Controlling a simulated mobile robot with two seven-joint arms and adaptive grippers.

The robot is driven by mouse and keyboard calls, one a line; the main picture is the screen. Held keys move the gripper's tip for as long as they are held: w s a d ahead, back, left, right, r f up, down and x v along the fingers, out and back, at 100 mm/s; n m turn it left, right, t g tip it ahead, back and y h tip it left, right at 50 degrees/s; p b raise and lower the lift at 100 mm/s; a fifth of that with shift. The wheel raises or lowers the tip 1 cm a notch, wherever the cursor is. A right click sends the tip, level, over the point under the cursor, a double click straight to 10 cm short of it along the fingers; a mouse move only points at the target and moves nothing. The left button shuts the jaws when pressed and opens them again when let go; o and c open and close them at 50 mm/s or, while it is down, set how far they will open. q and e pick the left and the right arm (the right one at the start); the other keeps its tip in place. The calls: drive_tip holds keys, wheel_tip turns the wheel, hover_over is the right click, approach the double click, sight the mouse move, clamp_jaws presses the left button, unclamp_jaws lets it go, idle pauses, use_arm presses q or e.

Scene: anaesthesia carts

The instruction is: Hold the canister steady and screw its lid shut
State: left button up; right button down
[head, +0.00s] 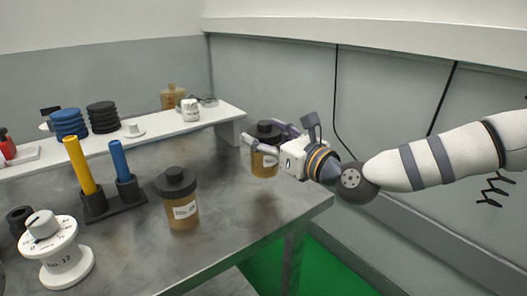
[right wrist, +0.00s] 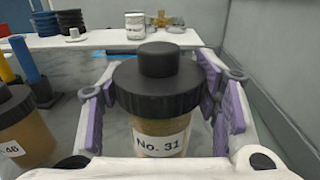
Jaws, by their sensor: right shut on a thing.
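A brown canister (head: 264,163) with a black knobbed lid (head: 265,131) is in my right gripper (head: 264,142), near the table's right side. In the right wrist view its label reads No. 31, and its black lid (right wrist: 158,80) sits upright on top. The purple-padded fingers of the right gripper (right wrist: 162,112) stand on both sides of it, around lid height. The canister appears to hang above the table. A second brown canister (head: 183,213) with a black lid stands upright on the table to its left. My left gripper is not in view.
A white dial labelled No. 12 (head: 64,265) and a dark holder (head: 113,203) with yellow and blue rods stand at left. A white shelf (head: 150,126) behind bears discs, cups and a tan bottle (head: 172,97). The table's front right is clear.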

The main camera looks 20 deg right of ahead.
drive_tip(key=shift+r, duration=0.15)
drive_tip(key=f, duration=0.2)
drive_tip(key=w+f, duration=0.1)
drive_tip(key=f, duration=0.1)
drive_tip(key=shift+f+b, duration=0.15)
drive_tip(key=shift+b, duration=0.15)
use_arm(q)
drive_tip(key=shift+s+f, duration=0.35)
use_arm(e)
drive_tip(key=shift+s, duration=0.1)
drive_tip(key=shift+f, duration=0.25)
drive_tip(key=c, duration=0.6)
unclamp_jaws()
drive_tip(key=shift+r, duration=0.1)
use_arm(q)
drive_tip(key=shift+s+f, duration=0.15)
use_arm(e)
drive_tip(key=shift+o, duration=0.2)
drive_tip(key=shift+r, duration=0.1)
